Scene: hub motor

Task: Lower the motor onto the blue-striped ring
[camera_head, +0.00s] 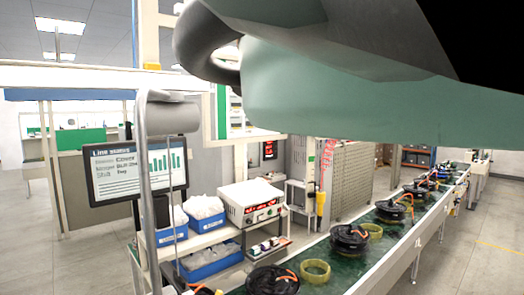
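Black hub motors with orange cables sit on the green conveyor (330,254). One motor (272,280) is at the near end, another motor (349,238) is behind it, and another motor (390,210) is farther back. A yellow-green ring (315,271) lies beside the nearest motor, and a second similar ring (372,231) lies beside the middle one. I cannot make out a blue stripe on either ring. My gripper is not recognisable in this view. A large grey-green shape close to the camera fills the upper right and hides what lies behind it.
A shelf cart with blue bins (210,262) and a white power supply box (250,203) stands left of the conveyor. A monitor (135,167) hangs at the left by a grey post. Open floor (480,255) lies right of the conveyor.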

